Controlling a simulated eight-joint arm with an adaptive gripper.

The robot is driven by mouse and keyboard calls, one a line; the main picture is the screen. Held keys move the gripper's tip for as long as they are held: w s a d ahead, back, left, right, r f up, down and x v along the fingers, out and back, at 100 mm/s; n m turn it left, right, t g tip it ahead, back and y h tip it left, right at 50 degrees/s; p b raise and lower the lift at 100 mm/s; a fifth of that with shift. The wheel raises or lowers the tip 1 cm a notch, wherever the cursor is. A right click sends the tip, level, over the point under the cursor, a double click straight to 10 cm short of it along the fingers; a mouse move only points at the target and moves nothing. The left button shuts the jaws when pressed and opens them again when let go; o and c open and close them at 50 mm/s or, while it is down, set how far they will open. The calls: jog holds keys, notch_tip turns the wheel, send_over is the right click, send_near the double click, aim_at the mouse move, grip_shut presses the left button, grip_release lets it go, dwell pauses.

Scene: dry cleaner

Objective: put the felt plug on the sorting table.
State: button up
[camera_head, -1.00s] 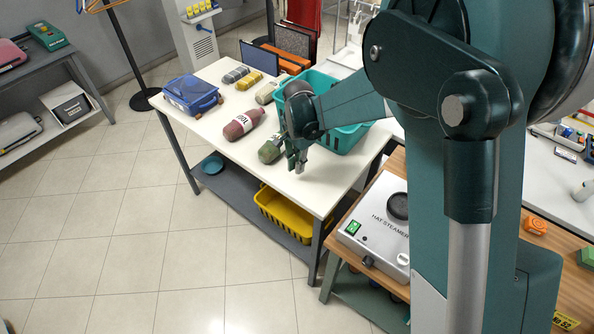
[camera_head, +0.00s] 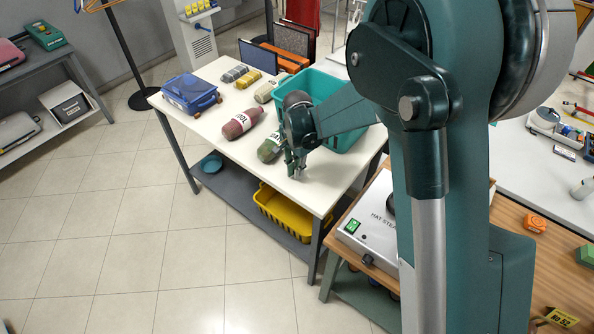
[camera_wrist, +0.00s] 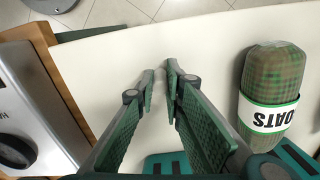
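The white-topped table (camera_head: 222,161), which I take to be the sorting table, stands left of centre in the head view. Its pale top also fills the middle of the wrist view (camera_wrist: 110,60). My gripper (camera_head: 296,172) hangs low over its front right part. In the wrist view my gripper (camera_wrist: 161,72) shows a narrow gap between its fingertips, with nothing seen between them. A green bag marked OATS (camera_wrist: 270,90) lies right of the fingers, apart from them. I cannot make out a felt plug in any view.
A teal basket (camera_head: 343,139), a red bag (camera_head: 242,121) and a blue box (camera_head: 189,92) stand on the table. A hat steamer (camera_head: 370,238) sits on a wooden bench at right, with an orange item (camera_head: 535,223) beyond.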

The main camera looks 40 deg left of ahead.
jog(key=shift+f, duration=0.15)
jog(key=o, duration=0.6)
jog(key=shift+o, duration=0.2)
jog(key=shift+r, duration=0.2)
notch_tip(320, 180, up, 12)
dwell(0.4)
dwell(0.6)
dwell(0.3)
